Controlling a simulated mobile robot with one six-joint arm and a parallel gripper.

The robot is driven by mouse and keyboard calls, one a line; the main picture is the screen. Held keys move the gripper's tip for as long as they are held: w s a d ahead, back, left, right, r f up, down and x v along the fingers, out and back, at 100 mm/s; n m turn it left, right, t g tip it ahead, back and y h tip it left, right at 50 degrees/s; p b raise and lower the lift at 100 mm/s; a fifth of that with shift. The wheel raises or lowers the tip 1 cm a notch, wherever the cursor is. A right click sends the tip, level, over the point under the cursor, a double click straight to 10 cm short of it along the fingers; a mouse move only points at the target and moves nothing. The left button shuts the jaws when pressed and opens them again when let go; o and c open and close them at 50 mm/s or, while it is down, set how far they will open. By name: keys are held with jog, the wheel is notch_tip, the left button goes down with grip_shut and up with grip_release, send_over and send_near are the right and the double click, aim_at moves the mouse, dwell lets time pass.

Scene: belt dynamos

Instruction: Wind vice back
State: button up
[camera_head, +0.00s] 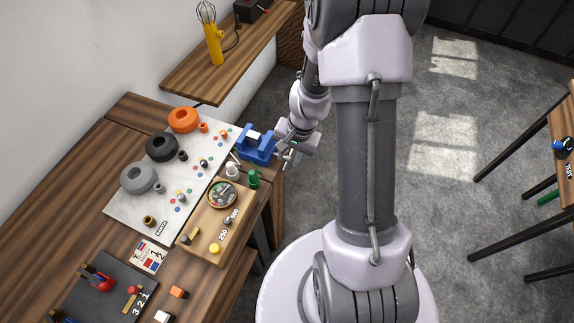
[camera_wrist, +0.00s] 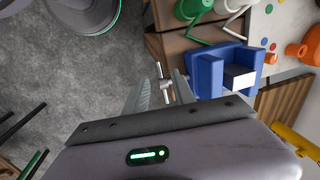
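The blue vice (camera_head: 257,143) is at the right end of the workbench, beside the pale board. In the wrist view the vice (camera_wrist: 208,76) has a white block (camera_wrist: 238,77) at its jaws. Its silver screw handle (camera_wrist: 163,84), a small crossbar on a spindle, points out toward my gripper. My gripper (camera_head: 291,150) is just right of the vice in the head view. In the wrist view my gripper (camera_wrist: 161,78) has its fingers apart, with the handle showing between them. I see gaps beside the handle; whether a finger touches it I cannot tell.
A white and a green clamp-like piece (camera_head: 253,179) stand near the vice. A gauge board (camera_head: 216,222) and a pale board with orange, black and grey rings (camera_head: 183,119) cover the bench. A shelf (camera_head: 225,60) runs behind. Open floor (camera_head: 440,190) lies right.

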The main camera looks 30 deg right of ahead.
aim_at(286, 165)
jog(key=f, duration=0.2)
jog(key=f+b, duration=0.1)
jog(key=shift+w+a+f, duration=0.15)
jog(key=shift+w+a, duration=0.1)
grip_shut()
jog(key=shift+p, duration=0.45)
